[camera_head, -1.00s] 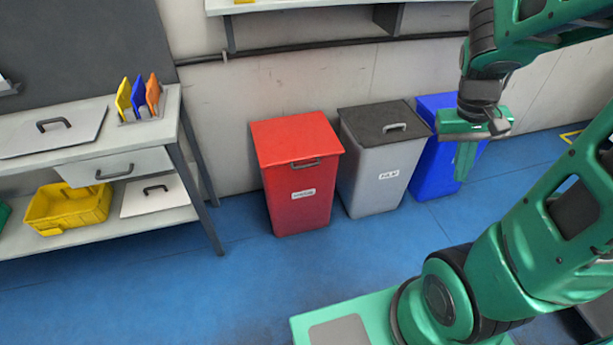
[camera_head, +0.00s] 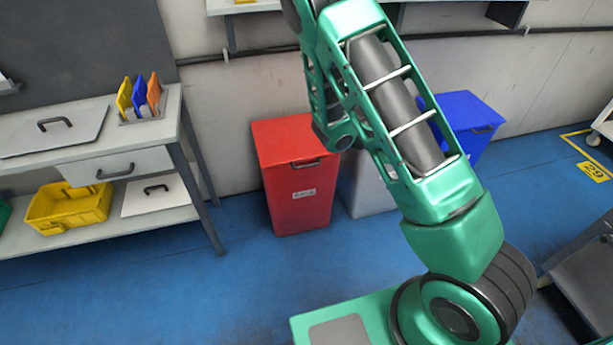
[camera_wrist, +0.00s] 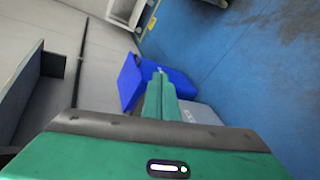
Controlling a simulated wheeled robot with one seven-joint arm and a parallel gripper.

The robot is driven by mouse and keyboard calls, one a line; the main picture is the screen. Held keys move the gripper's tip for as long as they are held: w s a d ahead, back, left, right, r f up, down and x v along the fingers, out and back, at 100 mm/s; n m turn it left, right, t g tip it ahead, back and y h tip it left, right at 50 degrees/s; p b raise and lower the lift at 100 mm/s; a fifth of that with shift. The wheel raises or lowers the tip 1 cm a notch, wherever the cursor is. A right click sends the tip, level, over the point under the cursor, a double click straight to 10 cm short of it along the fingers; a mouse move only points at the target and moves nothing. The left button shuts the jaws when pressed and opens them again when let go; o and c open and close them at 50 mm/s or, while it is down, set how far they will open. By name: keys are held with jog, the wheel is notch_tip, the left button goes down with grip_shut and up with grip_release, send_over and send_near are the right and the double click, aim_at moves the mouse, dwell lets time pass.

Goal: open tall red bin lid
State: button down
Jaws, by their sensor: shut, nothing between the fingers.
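The tall red bin (camera_head: 300,205) stands on the floor against the wall in the head view. Its red lid (camera_head: 285,140) is closed, with a dark handle (camera_head: 306,163) at the lid's front edge and a white label on the front. My arm overlaps the lid's right edge in the picture. My gripper (camera_wrist: 158,92) shows in the wrist view, its green fingers shut together and empty. A blue bin (camera_wrist: 178,78) and a grey surface show beyond the fingers there. The gripper is hidden in the head view, and I cannot make out the red bin in the wrist view.
The grey bin (camera_head: 368,195) stands right of the red bin, mostly hidden by my arm. A blue bin (camera_head: 467,115) stands further right. A workbench (camera_head: 190,160) with a yellow crate (camera_head: 70,207) is at left. Blue floor in front of the red bin is clear.

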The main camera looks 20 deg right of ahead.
jog(key=w+a+f+n+t+y, duration=0.1)
jog(key=w+a+f+n+t, duration=1.1)
jog(key=n, duration=0.4)
jog(key=s+a+f+n+t+y, duration=0.1)
jog(key=a+f+n+t+y, duration=0.2)
jog(key=a+f+n+y, duration=1.1)
jog(key=w+a, duration=0.1)
jog(key=w, duration=0.2)
jog(key=w+f+h, duration=0.1)
jog(key=w, duration=0.2)
jog(key=w+a+f+n+h, duration=0.1)
jog(key=w, duration=0.3)
jog(key=shift+a+f, duration=0.15)
jog(key=shift+a, duration=0.2)
jog(key=shift+s+r, duration=0.25)
jog(key=shift+r, duration=0.7)
jog(key=shift+s+r, duration=0.2)
jog(key=shift+r, duration=0.7)
